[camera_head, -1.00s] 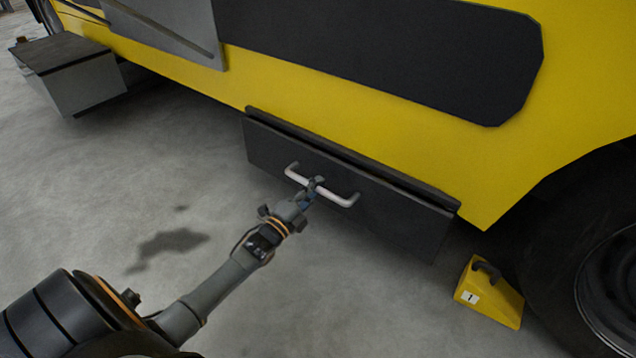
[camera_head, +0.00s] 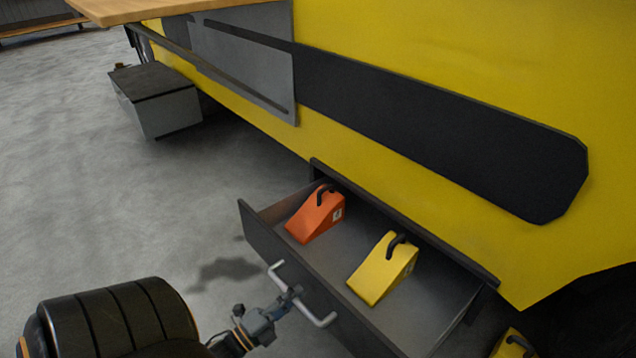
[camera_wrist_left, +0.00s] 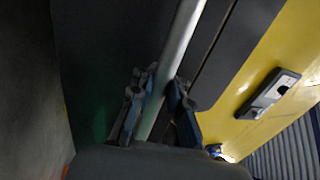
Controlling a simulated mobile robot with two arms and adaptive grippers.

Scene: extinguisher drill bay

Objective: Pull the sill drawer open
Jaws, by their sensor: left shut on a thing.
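The sill drawer (camera_head: 300,297) stands pulled out from under the yellow vehicle side. Its front is dark and its inside is grey. My left gripper (camera_head: 291,298) is shut on the drawer's pale bar handle (camera_head: 318,317), near the middle of the bar. In the left wrist view the handle (camera_wrist_left: 172,70) runs between the two fingers of my left gripper (camera_wrist_left: 155,98). An orange wedge chock (camera_head: 314,219) and a yellow wedge chock (camera_head: 380,271) lie inside the drawer, each with a black handle. My right gripper is not in view.
A grey box step (camera_head: 172,112) stands under the vehicle at the left. A wooden top (camera_head: 150,9) juts out at the upper left. Another yellow chock (camera_head: 508,346) is on the floor at the lower right, beside a dark wheel. The floor at the left is clear.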

